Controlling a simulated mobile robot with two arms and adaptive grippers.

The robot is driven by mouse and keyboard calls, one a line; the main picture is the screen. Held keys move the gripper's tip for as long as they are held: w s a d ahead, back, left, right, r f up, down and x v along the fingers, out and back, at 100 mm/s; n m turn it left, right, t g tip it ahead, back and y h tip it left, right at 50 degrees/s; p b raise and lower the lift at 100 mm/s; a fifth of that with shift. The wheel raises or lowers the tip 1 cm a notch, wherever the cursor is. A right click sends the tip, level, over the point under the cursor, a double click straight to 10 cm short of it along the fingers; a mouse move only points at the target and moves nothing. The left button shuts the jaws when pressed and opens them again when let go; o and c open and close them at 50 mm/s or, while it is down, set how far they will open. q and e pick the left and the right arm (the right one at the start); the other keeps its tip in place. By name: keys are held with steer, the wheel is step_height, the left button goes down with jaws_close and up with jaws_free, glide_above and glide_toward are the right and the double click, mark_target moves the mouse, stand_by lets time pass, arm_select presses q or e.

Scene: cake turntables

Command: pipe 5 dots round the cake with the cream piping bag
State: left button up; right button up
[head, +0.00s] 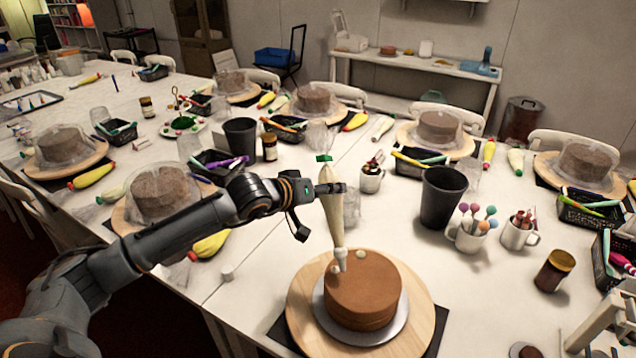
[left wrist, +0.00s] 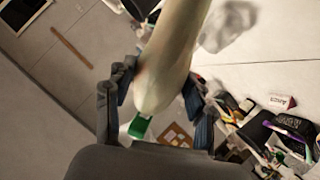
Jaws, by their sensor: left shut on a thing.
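The brown cake (head: 362,295) sits on a silver board (head: 399,325) on the round wooden turntable (head: 425,310) at the front of the table. I cannot tell whether the nozzle touches the cake. In the left wrist view the bag (left wrist: 168,70) is between both fingers, with a green clip (left wrist: 139,125) at its end. My right gripper is not in view.
A black cup (head: 441,197) and a mug of coloured sticks (head: 468,235) stand behind the cake. A brown jar (head: 554,271) and a second mug (head: 519,234) stand to the right. Other covered cakes fill the table behind.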

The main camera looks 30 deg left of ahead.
mark_target(335, 211)
arm_select(q)
steer(key=s+d, duration=0.1)
steer(key=s, duration=0.1)
steer(key=s+d, duration=0.1)
steer(key=d, duration=0.1)
steer(key=shift+s, duration=0.55)
steer(key=shift+a+f, duration=0.1)
steer(key=shift+f, duration=1.35)
steer(key=shift+o, duration=0.3)
steer(key=c, duration=0.5)
steer(key=shift+r+b, duration=0.35)
steer(key=shift+b, duration=0.15)
steer(key=shift+c, duration=0.2)
steer(key=o, duration=0.5)
steer(key=shift+r, duration=0.1)
